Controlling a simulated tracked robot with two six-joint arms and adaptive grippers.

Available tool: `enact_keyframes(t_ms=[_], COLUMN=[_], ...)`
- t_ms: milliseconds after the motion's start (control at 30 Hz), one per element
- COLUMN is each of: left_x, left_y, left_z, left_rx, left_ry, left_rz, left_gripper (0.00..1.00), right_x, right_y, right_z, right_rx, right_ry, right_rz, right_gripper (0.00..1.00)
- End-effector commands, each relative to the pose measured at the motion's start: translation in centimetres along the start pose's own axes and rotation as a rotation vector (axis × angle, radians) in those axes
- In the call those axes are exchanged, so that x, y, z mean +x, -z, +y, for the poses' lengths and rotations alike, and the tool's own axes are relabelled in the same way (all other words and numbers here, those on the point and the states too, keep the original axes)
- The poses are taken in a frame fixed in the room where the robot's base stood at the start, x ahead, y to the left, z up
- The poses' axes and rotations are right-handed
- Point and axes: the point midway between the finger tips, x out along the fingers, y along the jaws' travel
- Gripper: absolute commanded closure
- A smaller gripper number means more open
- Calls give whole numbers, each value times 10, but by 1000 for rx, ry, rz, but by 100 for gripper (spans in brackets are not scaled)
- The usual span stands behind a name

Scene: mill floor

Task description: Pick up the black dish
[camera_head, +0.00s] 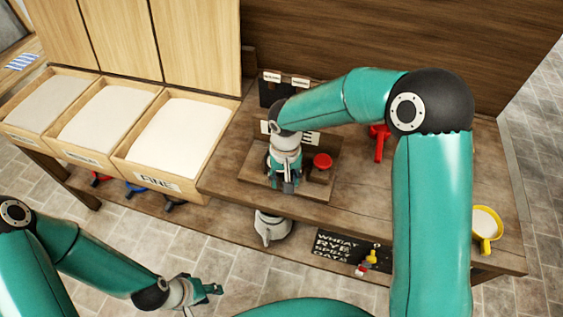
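I cannot make out the black dish for certain. A dark rounded edge (268,160) shows beside my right gripper (287,186) on the wooden stand, mostly hidden behind it. My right arm reaches over the workbench from the right, and its gripper points down at the front of the stand. Its fingers are small and overlap, so I cannot tell whether they hold anything. My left gripper (208,293) is over the floor in front of the bench, with its fingers apart and nothing seen between them.
Pale-filled wooden bins (178,138) stand at the left. A dark sign (340,246) hangs at the bench front. My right arm hides part of the bench.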

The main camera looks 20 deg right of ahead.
Motion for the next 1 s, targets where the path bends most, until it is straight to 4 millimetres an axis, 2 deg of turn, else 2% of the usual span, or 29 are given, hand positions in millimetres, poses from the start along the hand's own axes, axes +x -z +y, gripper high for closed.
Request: enact_keyframes(t_ms=[133, 367, 667, 1000], left_x=[-3, -2, -2, -2], left_y=[0, 0, 0, 0], left_z=[1, 1, 1, 1], left_rx=[0, 0, 0, 0], left_ry=[0, 0, 0, 0], left_rz=[0, 0, 0, 0], left_gripper=[60, 60, 60, 60], right_x=[14, 16, 16, 16], right_y=[0, 0, 0, 1], right_z=[1, 0, 0, 0], right_rx=[1, 1, 1, 0], right_ry=[0, 1, 1, 1], right_rz=[-1, 2, 1, 2], right_gripper=[54, 54, 100, 100])
